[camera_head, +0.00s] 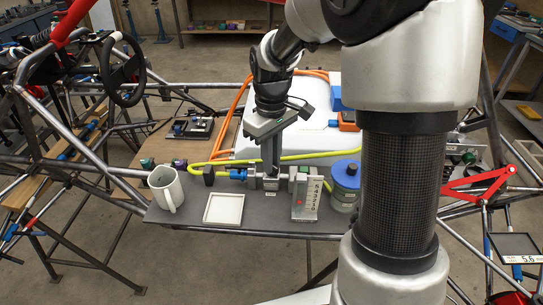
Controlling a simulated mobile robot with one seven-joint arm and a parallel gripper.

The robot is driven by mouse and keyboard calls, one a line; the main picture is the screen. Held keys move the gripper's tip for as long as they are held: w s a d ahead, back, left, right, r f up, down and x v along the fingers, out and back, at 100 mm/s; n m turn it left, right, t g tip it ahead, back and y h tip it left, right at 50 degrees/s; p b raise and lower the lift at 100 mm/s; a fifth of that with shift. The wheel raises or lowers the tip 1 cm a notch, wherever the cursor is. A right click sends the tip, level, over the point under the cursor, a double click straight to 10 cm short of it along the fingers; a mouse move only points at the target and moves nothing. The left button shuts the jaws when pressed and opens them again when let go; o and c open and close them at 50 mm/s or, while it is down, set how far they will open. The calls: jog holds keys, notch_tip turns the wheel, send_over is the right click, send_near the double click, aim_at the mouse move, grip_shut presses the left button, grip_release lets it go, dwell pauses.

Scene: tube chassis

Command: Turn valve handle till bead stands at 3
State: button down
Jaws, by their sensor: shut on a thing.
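My gripper (270,168) points straight down over the valve block (268,183) at the middle of the grey table. Its jaws are shut on the valve handle, which is mostly hidden between and behind the fingers. To the right stands a pale upright gauge (305,199) with a column of numerals running from 5 at the top down toward 0. A small red bead (299,202) shows in the gauge, in the lower part of the scale. The exact numeral beside it is too small to tell.
A white mug (166,188) and an empty white tray (224,208) stand left of the valve. A blue-lidded jar (345,181) stands right of the gauge. A yellow-green hose (300,156) runs behind, in front of a white tank (290,135). Chassis tubes surround the table.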

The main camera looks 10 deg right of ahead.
jog(key=shift+n, duration=0.4)
jog(key=c, duration=1.8)
grip_release()
jog(key=shift+o, duration=0.2)
jog(key=shift+r, duration=0.1)
notch_tip(320, 180, up, 17)
jog(key=p, duration=0.2)
jog(key=shift+r+p, duration=0.15)
jog(key=shift+p, duration=0.2)
